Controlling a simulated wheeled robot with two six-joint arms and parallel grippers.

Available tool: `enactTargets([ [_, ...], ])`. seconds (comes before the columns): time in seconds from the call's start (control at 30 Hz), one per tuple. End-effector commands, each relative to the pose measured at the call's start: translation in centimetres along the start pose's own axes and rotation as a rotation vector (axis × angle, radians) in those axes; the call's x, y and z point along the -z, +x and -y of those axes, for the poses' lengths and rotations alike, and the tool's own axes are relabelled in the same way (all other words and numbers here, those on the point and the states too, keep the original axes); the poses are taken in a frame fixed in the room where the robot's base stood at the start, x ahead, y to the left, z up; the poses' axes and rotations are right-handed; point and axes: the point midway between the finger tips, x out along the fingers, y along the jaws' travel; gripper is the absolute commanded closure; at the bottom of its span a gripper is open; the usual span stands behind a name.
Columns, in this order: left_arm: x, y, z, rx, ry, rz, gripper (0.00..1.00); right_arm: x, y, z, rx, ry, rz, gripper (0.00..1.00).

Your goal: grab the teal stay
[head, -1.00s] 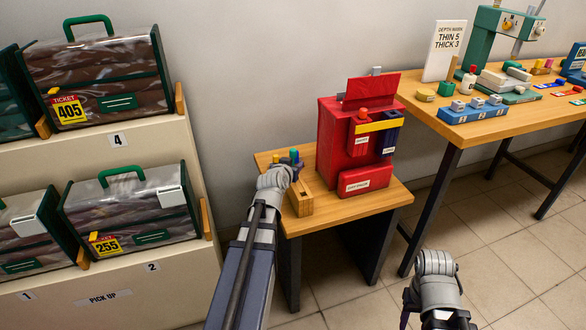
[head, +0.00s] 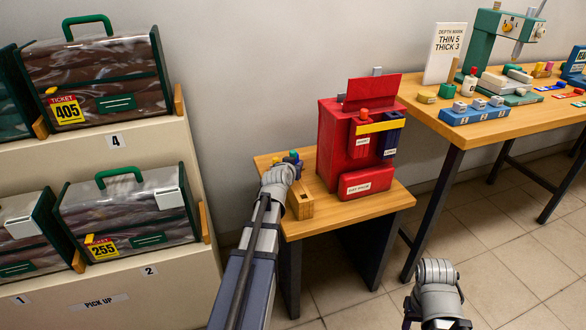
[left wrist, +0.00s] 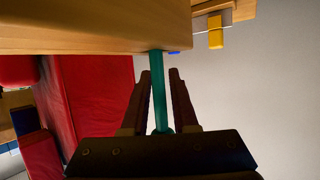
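In the left wrist view, the teal stay (left wrist: 156,95) is a thin round rod coming out of a wooden block (left wrist: 90,25). My left gripper (left wrist: 160,72) has its dark fingers on either side of the rod. They stand apart, with a narrow gap showing on the right. In the head view, my left gripper (head: 278,178) is at the wooden rack (head: 302,207) on the small table; its fingers and the teal stay's length are hidden there. My right gripper (head: 437,285) is low in the head view, away from the table, its fingers not clear.
A red box (head: 345,140) with pockets stands on the small table (head: 385,208) right of the rack. A long workbench (head: 480,131) with a teal press (head: 490,45) is at the right. Shelves with bagged comforters (head: 130,215) stand at the left.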

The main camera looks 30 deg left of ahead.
Motion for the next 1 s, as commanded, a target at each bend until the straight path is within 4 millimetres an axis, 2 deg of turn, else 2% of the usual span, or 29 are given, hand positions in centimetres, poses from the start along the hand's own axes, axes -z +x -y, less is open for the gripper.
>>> enactTargets([
  [0.03,0.0,0.0,0.0,0.0,0.0,0.0,0.8,0.0,0.0,0.0,0.0,0.0,0.0,0.5],
  [0.2,-0.01,0.0,0.0,0.0,0.0,0.0,0.99,0.0,0.0,0.0,0.0,0.0,0.0,0.5],
  [0.23,-0.01,0.0,0.0,0.0,0.0,0.0,1.0,0.0,0.0,0.0,0.0,0.0,0.0,0.5],
  [0.8,0.04,-0.02,0.0,0.0,0.0,0.0,1.0,0.0,-0.04,-0.01,0.0,0.0,0.0,0.5],
  [1.0,0.84,-0.36,0.0,0.0,0.0,0.0,1.0,-0.05,-0.9,-0.07,0.001,0.0,0.0,0.5],
])
